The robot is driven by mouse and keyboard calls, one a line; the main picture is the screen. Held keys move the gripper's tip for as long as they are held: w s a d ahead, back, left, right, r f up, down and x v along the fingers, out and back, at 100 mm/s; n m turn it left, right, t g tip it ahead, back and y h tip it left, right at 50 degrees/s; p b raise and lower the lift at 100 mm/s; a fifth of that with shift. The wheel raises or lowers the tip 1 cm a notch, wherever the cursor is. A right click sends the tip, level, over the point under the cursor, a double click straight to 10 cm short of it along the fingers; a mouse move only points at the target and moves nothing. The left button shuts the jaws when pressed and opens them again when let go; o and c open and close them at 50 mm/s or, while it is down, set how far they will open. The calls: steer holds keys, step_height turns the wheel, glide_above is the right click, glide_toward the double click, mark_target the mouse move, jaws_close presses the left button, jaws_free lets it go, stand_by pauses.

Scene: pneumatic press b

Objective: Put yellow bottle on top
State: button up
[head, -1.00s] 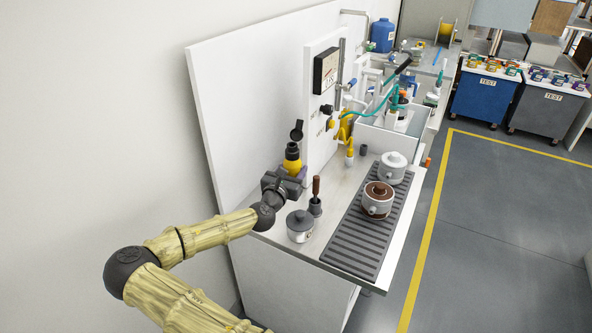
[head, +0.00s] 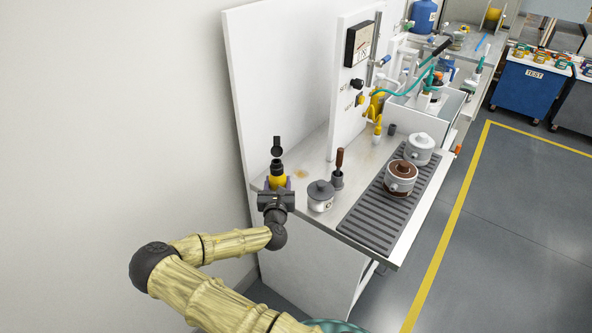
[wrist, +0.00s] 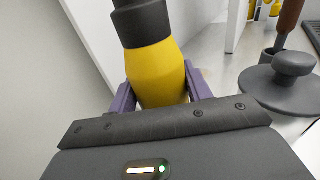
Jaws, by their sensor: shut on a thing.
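The yellow bottle (head: 277,171) has a black neck and a flipped-open black cap. It stands upright in my gripper (head: 277,186) near the left front end of the worktop. In the wrist view the yellow bottle (wrist: 156,72) sits between the two purple fingers of my gripper (wrist: 158,92), which are shut on its body. The bottle's base is hidden behind the gripper, so I cannot tell whether it touches the worktop.
A grey lidded pot (head: 320,196) stands just right of the gripper, with a brown-handled tool in a holder (head: 338,178) behind it. A ribbed mat (head: 372,222) bears a brown pot (head: 400,180) and a white pot (head: 420,149). A panel with a gauge (head: 359,44) rises behind.

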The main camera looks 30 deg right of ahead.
steer(key=s+a+f+n+t+y, duration=0.1)
steer(key=a+f+n+y, duration=0.2)
steer(key=a+f, duration=0.3)
steer(key=s+a+f+n+t+y+b, duration=0.1)
steer(key=a+f+y, duration=0.5)
steer(key=a, duration=0.6)
steer(key=shift+s+a+f+n+t+y+b, duration=0.15)
steer(key=shift+s+a+n+t+y+b, duration=0.2)
steer(key=shift+s+n, duration=0.6)
steer(key=shift+w, duration=0.2)
